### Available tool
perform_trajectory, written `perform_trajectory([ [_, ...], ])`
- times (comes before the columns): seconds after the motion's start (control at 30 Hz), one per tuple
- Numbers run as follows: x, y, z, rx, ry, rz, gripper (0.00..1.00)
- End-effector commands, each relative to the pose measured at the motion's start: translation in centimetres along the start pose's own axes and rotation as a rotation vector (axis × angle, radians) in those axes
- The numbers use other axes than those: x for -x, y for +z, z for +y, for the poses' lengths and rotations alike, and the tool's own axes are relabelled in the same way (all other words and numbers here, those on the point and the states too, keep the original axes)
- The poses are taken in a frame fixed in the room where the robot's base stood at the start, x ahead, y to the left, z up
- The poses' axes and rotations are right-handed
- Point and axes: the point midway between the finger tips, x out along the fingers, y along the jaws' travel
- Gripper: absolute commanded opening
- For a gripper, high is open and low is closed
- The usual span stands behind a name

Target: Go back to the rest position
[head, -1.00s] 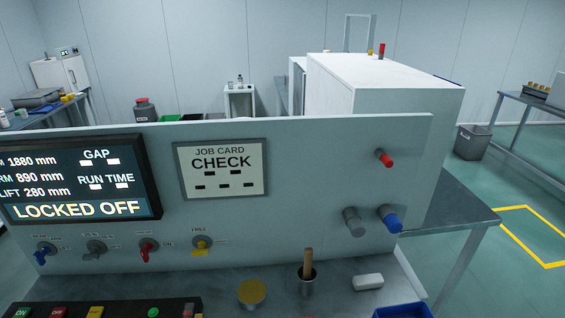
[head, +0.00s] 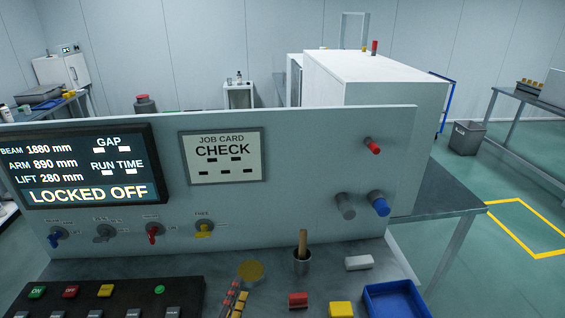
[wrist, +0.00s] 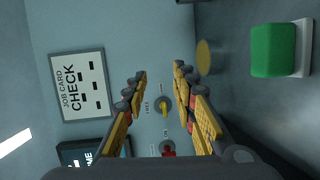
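My gripper (wrist: 160,72) is open, with its two yellow-padded fingers apart and nothing between them. Behind it in the wrist view lies the panel with the yellow FREE switch (wrist: 163,106) and, lower, a red switch (wrist: 167,149). I cannot tell the gap to the panel, but no contact shows. In the head view part of my gripper (head: 235,301) shows at the bottom edge, in front of the bench. The panel (head: 300,140) carries a display (head: 80,165) reading LOCKED OFF and a job card (head: 222,157) reading CHECK.
On the bench are a gold disc (head: 250,270), a cup with a wooden handle (head: 302,262), a white block (head: 359,262), red (head: 298,300) and yellow (head: 340,309) blocks and a blue tray (head: 370,288). A green block (wrist: 275,50) shows in the wrist view. A button box (head: 70,298) is at left.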

Motion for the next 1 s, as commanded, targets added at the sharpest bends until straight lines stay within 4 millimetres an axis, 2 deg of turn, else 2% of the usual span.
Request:
perform_trajectory([
  [0.17, -2.7, 7.0, 2.5, -0.046, -0.107, -0.197, 0.27],
  [0.3, -3.8, 15.3, 4.4, -0.128, -0.259, -0.409, 0.27],
  [0.4, -3.2, 20.8, 5.2, -0.213, -0.385, -0.542, 0.27],
  [0.5, -1.6, 25.2, 5.7, -0.318, -0.506, -0.644, 0.27],
  [0.6, 0.4, 28.6, 6.1, -0.443, -0.619, -0.718, 0.27],
  [0.7, 2.6, 30.8, 6.7, -0.586, -0.717, -0.758, 0.27],
  [0.8, 4.7, 32.1, 7.5, -0.744, -0.793, -0.771, 0.27],
  [1.0, 7.9, 32.5, 10.2, -1.063, -0.863, -0.715, 0.27],
])
